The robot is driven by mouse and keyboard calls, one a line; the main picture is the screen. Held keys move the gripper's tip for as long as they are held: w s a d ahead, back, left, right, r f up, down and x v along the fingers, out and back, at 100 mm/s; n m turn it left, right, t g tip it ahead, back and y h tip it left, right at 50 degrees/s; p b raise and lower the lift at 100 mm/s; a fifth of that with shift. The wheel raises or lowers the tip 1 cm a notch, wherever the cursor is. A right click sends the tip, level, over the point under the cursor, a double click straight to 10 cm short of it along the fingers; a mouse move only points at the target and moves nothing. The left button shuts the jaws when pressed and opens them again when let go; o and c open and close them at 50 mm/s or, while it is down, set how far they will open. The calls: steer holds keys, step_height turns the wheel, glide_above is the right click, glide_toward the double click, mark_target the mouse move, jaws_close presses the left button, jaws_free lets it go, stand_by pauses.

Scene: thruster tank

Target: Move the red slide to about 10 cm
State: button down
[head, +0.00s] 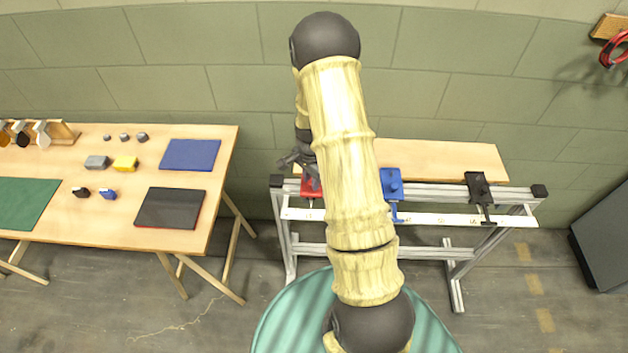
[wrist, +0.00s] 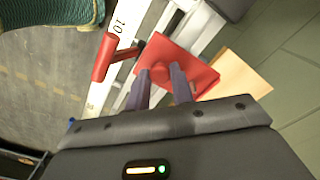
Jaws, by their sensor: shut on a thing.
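The red slide (head: 312,188) sits near the left end of the metal rail, partly hidden by my arm in the head view. In the wrist view, the red slide (wrist: 193,67) shows as a flat plate with a round knob, and a red pointer (wrist: 104,58) reaches over the white scale (wrist: 119,38). The pointer lies close beside the printed "10"; its exact reading cannot be told. My gripper (wrist: 160,74) has its two fingers on either side of the knob, shut on it. My gripper also shows in the head view (head: 303,163), beside my arm.
A blue slide (head: 391,184) and a black slide (head: 479,188) sit further right on the rail (head: 430,198). The white scale (head: 440,219) runs along the front. A wooden table (head: 120,224) with small blocks and mats stands left. A dark box (head: 603,235) is far right.

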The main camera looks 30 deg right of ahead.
mark_target(310, 182)
steer(key=shift+w+a, duration=0.15)
steer(key=shift+a, duration=0.05)
steer(key=c, duration=1.2)
jaws_free()
steer(key=shift+r, duration=0.1)
step_height(310, 182, up, 17)
steer(key=b, duration=0.1)
steer(key=shift+r, duration=0.15)
